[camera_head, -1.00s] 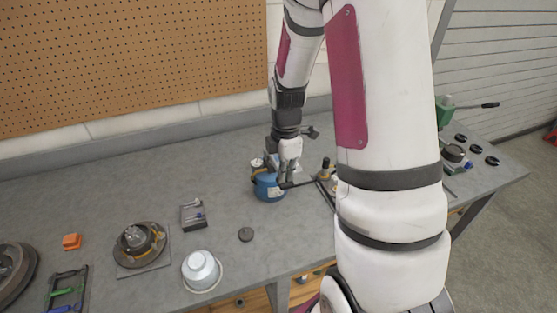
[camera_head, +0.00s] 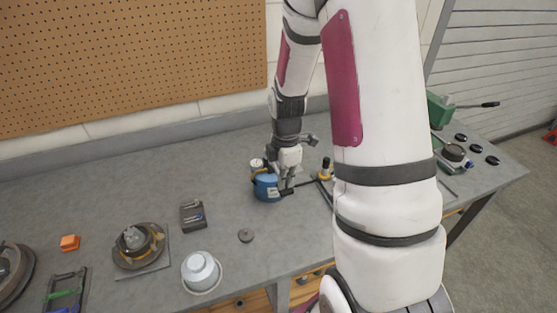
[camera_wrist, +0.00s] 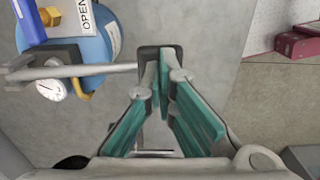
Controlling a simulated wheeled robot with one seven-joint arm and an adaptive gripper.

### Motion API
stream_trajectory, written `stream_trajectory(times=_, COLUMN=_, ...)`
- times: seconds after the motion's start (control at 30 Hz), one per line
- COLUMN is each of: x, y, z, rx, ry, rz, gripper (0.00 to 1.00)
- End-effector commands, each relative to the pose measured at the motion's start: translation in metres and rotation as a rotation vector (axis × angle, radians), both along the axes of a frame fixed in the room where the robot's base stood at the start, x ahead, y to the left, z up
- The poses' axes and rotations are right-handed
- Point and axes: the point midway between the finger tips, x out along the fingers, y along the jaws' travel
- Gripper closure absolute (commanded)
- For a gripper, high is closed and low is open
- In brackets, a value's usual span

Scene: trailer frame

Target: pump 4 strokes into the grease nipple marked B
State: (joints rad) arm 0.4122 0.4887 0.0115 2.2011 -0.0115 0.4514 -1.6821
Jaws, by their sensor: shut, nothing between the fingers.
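A blue canister (camera_head: 267,187) with a pressure gauge stands on the bench, left of my gripper. In the wrist view its blue body (camera_wrist: 98,45), an "OPEN" label (camera_wrist: 86,14) and the white gauge (camera_wrist: 50,89) show at upper left. A grey lever (camera_wrist: 95,70) runs from there to a dark frame-like end (camera_wrist: 172,50) at my fingertips. My gripper (camera_wrist: 165,62) is shut and empty, its tips over or against that end; contact is unclear. In the head view my gripper (camera_head: 286,185) is right beside the canister. I cannot make out a nipple marked B.
A yellow-and-black fitting (camera_head: 325,172) stands right of my gripper, partly hidden by my arm. A green lever press (camera_head: 440,108) stands far right.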

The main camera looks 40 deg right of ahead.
Motion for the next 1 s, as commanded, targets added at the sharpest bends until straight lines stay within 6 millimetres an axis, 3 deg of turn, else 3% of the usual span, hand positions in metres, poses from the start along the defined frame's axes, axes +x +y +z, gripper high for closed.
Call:
stream_trajectory(times=0.27, x=0.0, y=0.0, z=0.001, rx=0.0, ry=0.0, rz=0.0, gripper=1.0)
stream_trajectory(times=1.0, x=0.008, y=-0.003, z=0.06, rx=0.0, ry=-0.001, rz=0.0, gripper=1.0)
